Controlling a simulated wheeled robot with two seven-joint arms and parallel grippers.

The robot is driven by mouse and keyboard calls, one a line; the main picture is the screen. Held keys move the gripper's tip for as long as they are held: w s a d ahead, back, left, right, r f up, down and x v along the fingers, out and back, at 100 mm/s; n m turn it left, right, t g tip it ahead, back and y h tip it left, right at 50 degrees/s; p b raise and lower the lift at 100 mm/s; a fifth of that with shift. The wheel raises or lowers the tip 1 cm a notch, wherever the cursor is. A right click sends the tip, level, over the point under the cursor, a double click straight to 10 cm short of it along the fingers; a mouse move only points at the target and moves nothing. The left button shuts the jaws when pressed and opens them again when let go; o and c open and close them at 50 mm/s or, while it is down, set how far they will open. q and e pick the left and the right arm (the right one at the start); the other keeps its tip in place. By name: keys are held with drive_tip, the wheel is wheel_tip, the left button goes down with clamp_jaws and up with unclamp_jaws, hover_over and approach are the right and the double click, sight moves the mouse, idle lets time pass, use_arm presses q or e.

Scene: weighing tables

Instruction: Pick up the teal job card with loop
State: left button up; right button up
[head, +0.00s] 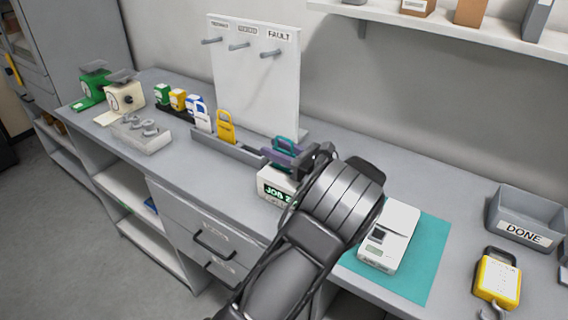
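The teal job card with its loop (289,142) shows in the head view near the right end of a grey rack (228,147). A purple piece (277,157), perhaps another card, is just in front of it. My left gripper (298,158) is at the teal card, with its arm reaching in from below. The fingertips are small and partly hidden, so I cannot tell whether they are open or shut on the card. My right gripper is not in view.
A white card (202,120) and a yellow card (226,128) stand in the rack. A display box reading JOB (272,189) sits close under my gripper. A pegboard (256,85) stands behind. A white scale (390,237) on a teal mat (429,259) and a DONE bin (522,232) are right.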

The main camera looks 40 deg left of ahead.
use_arm(q)
drive_tip(key=shift+c, duration=0.2)
clamp_jaws()
idle(0.5)
